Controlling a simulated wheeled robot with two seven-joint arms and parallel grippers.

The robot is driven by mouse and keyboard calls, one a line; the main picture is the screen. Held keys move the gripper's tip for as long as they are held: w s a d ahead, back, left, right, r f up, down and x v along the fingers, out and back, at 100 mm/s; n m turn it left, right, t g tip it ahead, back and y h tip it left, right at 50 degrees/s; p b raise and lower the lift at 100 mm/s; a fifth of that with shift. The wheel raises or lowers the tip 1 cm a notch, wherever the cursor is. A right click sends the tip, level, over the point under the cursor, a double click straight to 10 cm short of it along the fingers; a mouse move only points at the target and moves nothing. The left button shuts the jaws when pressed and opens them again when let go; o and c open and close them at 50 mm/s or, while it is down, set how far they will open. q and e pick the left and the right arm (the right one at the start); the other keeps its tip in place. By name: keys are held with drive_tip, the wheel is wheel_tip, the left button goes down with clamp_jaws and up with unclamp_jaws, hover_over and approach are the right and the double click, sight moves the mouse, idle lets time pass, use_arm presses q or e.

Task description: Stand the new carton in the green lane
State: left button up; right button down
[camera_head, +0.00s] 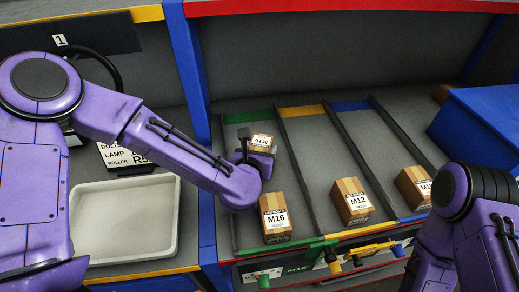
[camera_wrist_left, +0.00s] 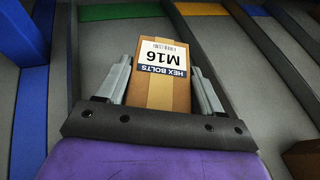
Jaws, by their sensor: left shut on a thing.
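A brown carton (camera_head: 262,141) with a white label is between the fingers of my left gripper (camera_head: 252,150), toward the back of the green lane (camera_head: 242,118). In the left wrist view the carton (camera_wrist_left: 163,85) reads HEX BOLTS M16 upside down, with the grey fingers of my left gripper (camera_wrist_left: 158,90) on either side. I cannot tell whether its base touches the lane floor. Another M16 carton (camera_head: 275,217) stands at the front of the green lane. My right arm comes in at the lower right; its gripper is out of view.
Grey dividers separate the green lane from the yellow lane (camera_head: 305,111) and blue lane (camera_head: 352,105). An M12 carton (camera_head: 352,200) stands at the yellow lane's front, another carton (camera_head: 414,187) at the blue lane's front. A blue bin (camera_head: 480,125) is at right, an empty pale tray (camera_head: 125,215) at left.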

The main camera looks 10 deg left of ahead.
use_arm(q)
drive_tip(key=shift+f+b, duration=0.3)
drive_tip(key=shift+f, duration=0.05)
drive_tip(key=o, duration=1.7)
